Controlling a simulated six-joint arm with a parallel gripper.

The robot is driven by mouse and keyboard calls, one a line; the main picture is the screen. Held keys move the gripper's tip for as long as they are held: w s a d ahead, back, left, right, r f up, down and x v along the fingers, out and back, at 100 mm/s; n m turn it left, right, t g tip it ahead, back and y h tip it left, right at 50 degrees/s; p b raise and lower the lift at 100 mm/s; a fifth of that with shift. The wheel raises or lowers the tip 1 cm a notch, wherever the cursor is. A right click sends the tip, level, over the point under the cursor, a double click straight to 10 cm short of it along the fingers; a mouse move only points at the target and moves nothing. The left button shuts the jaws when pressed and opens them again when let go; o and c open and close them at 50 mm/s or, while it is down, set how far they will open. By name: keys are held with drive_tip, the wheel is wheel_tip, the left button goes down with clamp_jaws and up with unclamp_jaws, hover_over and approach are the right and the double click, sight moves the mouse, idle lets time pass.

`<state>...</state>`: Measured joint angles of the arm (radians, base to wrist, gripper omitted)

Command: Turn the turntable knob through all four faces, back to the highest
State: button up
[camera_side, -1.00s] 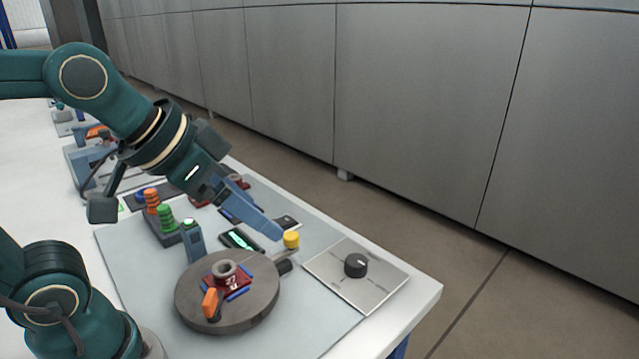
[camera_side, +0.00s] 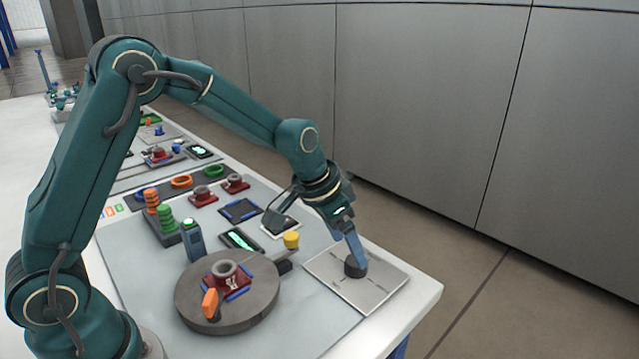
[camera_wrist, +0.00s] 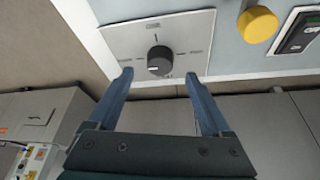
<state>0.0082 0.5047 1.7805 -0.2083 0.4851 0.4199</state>
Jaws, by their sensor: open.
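The black turntable knob (camera_side: 354,267) sits on a pale square plate (camera_side: 377,288) at the table's right front corner. In the wrist view the knob (camera_wrist: 160,60) has a white pointer line, and marks are printed around it on the plate (camera_wrist: 115,38). My gripper (camera_wrist: 157,82) is open, with its two blue fingers apart on either side of the knob's near side. In the side view my gripper (camera_side: 352,252) is right at the knob and partly hides it; contact cannot be told. The round grey turntable (camera_side: 200,316) carries a dark red part (camera_side: 238,282) with a grey ring.
An orange clip (camera_side: 210,303) stands on the turntable's rim. A yellow button (camera_side: 291,240) and a small display (camera_side: 240,240) lie behind it. Orange and green ring stacks (camera_side: 165,218) and a blue-grey handheld device (camera_side: 193,241) stand to the left. The table edge is close beside the plate.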

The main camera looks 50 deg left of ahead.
sight(353, 262)
drive_tip(key=shift+x, duration=2.2)
clamp_jaws()
